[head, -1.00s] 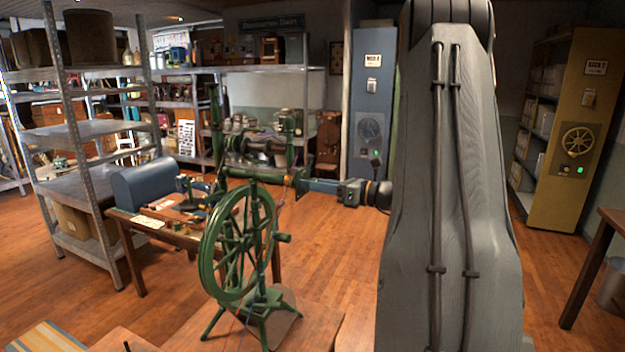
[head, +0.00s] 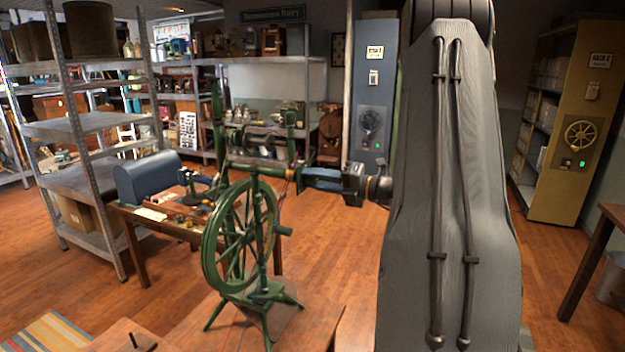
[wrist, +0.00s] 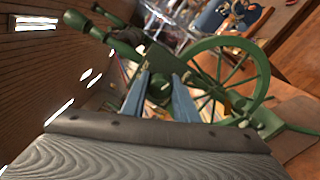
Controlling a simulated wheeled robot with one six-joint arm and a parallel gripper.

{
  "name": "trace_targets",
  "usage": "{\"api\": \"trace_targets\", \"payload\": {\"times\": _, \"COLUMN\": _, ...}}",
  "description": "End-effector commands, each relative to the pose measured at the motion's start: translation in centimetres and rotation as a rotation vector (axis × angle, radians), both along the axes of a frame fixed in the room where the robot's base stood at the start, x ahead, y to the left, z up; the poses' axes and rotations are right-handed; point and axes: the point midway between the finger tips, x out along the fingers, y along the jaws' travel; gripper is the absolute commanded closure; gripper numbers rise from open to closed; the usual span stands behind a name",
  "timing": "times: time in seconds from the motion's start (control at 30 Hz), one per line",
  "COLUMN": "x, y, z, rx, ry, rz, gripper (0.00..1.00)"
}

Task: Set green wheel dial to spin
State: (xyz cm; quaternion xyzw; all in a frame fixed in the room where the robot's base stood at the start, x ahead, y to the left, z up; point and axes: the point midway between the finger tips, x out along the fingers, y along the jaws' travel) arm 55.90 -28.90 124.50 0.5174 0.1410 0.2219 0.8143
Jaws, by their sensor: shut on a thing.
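The green spinning wheel (head: 209,264) stands upright on a low wooden surface left of centre in the head view. Its spoked rim also shows in the wrist view (wrist: 262,72). My gripper (head: 298,178) reaches in from the right at the height of the wheel's upper crossbar. Its blue fingers are shut on a small green dial (wrist: 160,88), which shows between them in the wrist view (wrist: 160,97). The fingers hide most of the dial in the head view, and I cannot read its setting.
A wooden table (head: 140,240) with a blue domed case (head: 147,178) stands behind the wheel. Metal shelves (head: 85,125) are at the left. A blue cabinet (head: 374,90) and a yellow cabinet (head: 575,165) stand at the back. Open wooden floor lies between them.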

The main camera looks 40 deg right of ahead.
Motion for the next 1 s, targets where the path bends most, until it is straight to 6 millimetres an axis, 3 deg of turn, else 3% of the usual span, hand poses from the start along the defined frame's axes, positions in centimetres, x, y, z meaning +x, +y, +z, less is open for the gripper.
{"api": "trace_targets", "payload": {"times": 0.4, "x": 0.02, "y": -0.10, "z": 0.05, "rx": 0.204, "ry": 0.119, "rz": -0.002, "gripper": 0.96}}
{"api": "trace_targets", "payload": {"times": 1.0, "x": 0.02, "y": -0.11, "z": 0.05, "rx": 0.250, "ry": 0.146, "rz": -0.003, "gripper": 0.96}}
